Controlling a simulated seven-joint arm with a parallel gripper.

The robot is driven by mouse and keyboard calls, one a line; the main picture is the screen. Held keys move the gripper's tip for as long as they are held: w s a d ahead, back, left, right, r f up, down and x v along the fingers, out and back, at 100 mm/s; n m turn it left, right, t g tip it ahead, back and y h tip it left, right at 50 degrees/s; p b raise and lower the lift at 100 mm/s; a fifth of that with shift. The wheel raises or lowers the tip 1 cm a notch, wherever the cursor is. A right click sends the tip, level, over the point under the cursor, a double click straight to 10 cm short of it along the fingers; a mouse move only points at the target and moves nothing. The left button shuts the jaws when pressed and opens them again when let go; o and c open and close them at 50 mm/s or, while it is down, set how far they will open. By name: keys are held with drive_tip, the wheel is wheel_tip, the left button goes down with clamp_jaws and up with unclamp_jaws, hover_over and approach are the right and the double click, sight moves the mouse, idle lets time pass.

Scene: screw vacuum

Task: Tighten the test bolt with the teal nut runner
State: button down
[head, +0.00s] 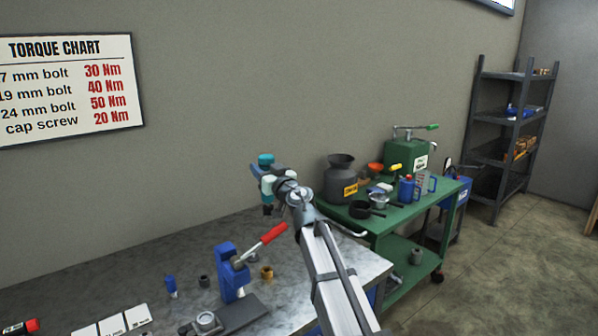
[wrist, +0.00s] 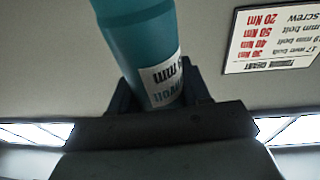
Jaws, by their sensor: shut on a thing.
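My gripper (head: 268,184) is raised above the back right of the grey bench. It is shut on the teal nut runner (head: 265,159), which looks about upright with a dark lower end. In the wrist view the nut runner (wrist: 135,30) fills the space between my dark jaws (wrist: 160,95). It bears a white label with upside-down print ending in "mm", partly cut off. I cannot pick out the test bolt for certain in either view. A blue fixture with a red-handled lever (head: 229,270) stands on the bench below my gripper.
The steel bench (head: 190,255) holds a small blue piece (head: 171,286), dark and brass sockets (head: 267,273), white cards (head: 125,318) and a grey block. A green cart (head: 405,215) with cans and jugs stands to the right. A torque chart (head: 70,85) hangs on the wall.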

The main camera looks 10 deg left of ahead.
drive_tip(key=s+a+f+n+g+y, duration=0.2)
drive_tip(key=s+a, duration=0.6)
drive_tip(key=a, duration=0.6)
drive_tip(key=s+a+f+n+g+y, duration=0.1)
drive_tip(key=s+a+f+g+y, duration=0.15)
drive_tip(key=s+a, duration=0.75)
drive_tip(key=s+a+f+n+g+y, duration=0.1)
drive_tip(key=s+a+n+g, duration=0.3)
drive_tip(key=a, duration=1.3)
drive_tip(key=s+a+f+n+g, duration=0.1)
drive_tip(key=s+a+f+g, duration=0.1)
drive_tip(key=s+a, duration=0.6)
drive_tip(key=s+a+f+n+g+y, duration=0.1)
drive_tip(key=s+a, duration=0.7)
drive_tip(key=s, duration=1)
drive_tip(key=s+a+f+n+g, duration=0.1)
drive_tip(key=s+a+f+g, duration=0.1)
drive_tip(key=s+a, duration=0.6)
drive_tip(key=s+g, duration=0.1)
drive_tip(key=s, duration=0.5)
drive_tip(key=shift+f+y, duration=0.35)
drive_tip(key=shift+f, duration=0.05)
drive_tip(key=shift+g, duration=0.25)
drive_tip(key=shift+f, duration=0.1)
